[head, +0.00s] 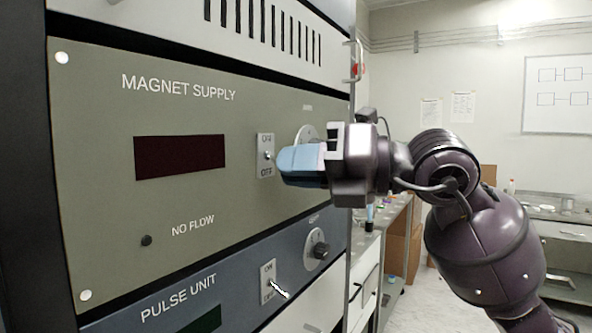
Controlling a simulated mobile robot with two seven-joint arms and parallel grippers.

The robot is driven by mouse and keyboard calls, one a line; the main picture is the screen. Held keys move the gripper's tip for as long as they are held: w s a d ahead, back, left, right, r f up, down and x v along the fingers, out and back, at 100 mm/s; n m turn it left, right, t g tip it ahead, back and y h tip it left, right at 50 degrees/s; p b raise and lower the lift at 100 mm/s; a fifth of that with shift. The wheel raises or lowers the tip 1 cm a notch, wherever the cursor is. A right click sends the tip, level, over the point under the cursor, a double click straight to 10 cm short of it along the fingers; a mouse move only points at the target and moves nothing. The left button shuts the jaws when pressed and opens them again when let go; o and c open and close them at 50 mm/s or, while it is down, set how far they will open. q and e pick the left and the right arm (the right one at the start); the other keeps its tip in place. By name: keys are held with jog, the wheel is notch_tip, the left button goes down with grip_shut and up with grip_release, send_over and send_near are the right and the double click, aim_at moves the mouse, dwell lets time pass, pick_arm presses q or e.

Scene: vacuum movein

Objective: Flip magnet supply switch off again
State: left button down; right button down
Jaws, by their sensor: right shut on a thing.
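The magnet supply switch (265,157) is a small toggle on a pale plate marked ON above and OFF below, on the grey-green MAGNET SUPPLY panel (100,125). My right gripper (281,162) reaches in from the right, its light blue fingers shut at the switch lever. The fingers cover part of the lever, so its exact tilt is hard to tell. The panel's display (180,157) is dark. My left gripper is not in view.
A knob (307,134) sits just behind my right gripper. Below is the blue PULSE UNIT panel (225,283) with its own switch (271,283) and knob (317,243). A bench (395,215) and whiteboard (560,95) stand to the right.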

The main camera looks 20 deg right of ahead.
dwell(0.3)
jog(key=c, duration=1.5)
grip_release()
jog(key=shift+o, duration=0.2)
jog(key=v, duration=1.1)
jog(key=shift+f, duration=0.2)
jog(key=shift+a, duration=0.1)
